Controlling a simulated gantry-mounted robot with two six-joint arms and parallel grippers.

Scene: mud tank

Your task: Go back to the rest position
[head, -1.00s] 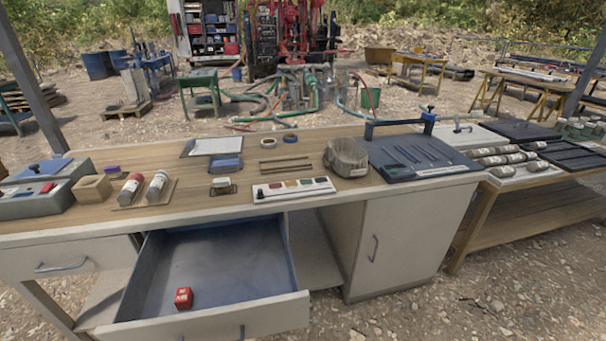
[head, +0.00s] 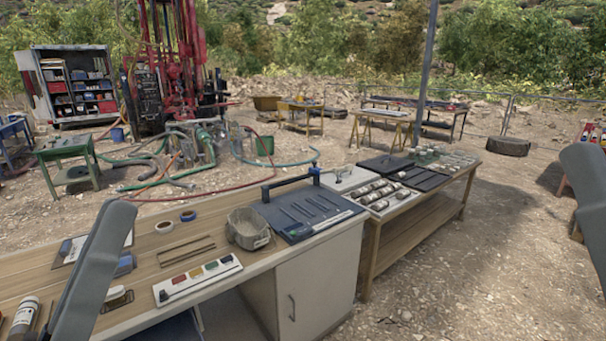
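A smooth grey part of my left arm and gripper (head: 97,268) rises from the bottom left, in front of the workbench (head: 215,268). Its rounded upper end stands over the bench's left part. I cannot make out two separate fingertips or see anything held. A similar grey part of my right arm (head: 590,190) stands at the right edge, cut off by the frame, over bare ground. Its fingers cannot be made out either.
On the bench are a colour-chip strip (head: 197,280), a grey bag-like container (head: 246,230), tape rings, and a dark blue tray (head: 305,216) with a handle. A lower table (head: 400,225) holds core samples. Gravel ground (head: 480,275) at right is clear.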

